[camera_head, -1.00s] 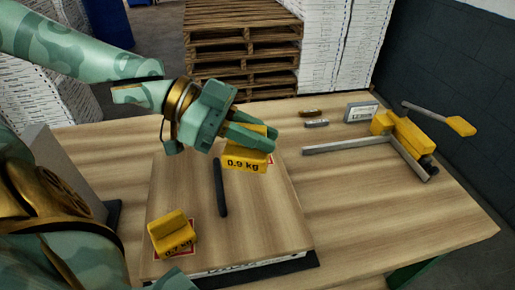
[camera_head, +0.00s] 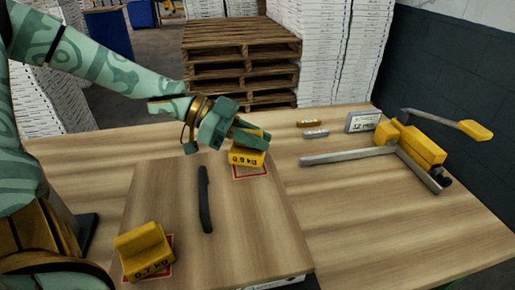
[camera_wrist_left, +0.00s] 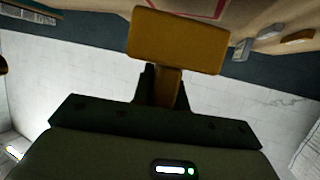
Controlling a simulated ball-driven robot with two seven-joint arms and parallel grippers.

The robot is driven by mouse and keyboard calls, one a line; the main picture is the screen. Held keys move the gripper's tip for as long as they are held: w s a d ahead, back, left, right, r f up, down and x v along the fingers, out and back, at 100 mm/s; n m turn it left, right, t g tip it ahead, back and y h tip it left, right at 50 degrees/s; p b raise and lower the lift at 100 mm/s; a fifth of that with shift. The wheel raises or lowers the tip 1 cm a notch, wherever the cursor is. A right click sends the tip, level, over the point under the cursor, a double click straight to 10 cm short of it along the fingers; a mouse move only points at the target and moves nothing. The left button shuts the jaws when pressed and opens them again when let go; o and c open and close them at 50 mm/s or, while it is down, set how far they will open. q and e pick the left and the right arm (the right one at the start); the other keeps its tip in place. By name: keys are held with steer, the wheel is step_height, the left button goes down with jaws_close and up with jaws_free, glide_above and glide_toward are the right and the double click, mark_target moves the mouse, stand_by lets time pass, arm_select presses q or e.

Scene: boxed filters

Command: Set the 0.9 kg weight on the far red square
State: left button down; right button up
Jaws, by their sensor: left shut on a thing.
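The yellow 0.9 kg weight (camera_head: 246,158) is in my left gripper (camera_head: 240,138), which is shut on its upper part. It is at the far red square (camera_head: 252,177), whose front and right outline shows around it; I cannot tell whether the weight touches the board. In the left wrist view the weight's broad block (camera_wrist_left: 178,42) hangs from the jaws, with part of the red outline (camera_wrist_left: 195,10) beyond it. A yellow 0.7 kg weight (camera_head: 145,250) sits on the near red square (camera_head: 168,270). My right gripper is out of view.
The wooden board (camera_head: 250,225) carries a black handle (camera_head: 205,200) between the squares. To the right are a yellow tool with metal bars (camera_head: 410,145), a small display sign (camera_head: 362,121) and two small bars (camera_head: 313,128). The table (camera_head: 380,215) is clear at front right.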

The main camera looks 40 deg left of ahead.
arm_select(q)
step_height(320, 180, down, 2)
steer(key=shift+w+f, duration=0.1)
steer(key=shift+f, duration=0.05)
steer(key=c, duration=1.4)
jaws_free()
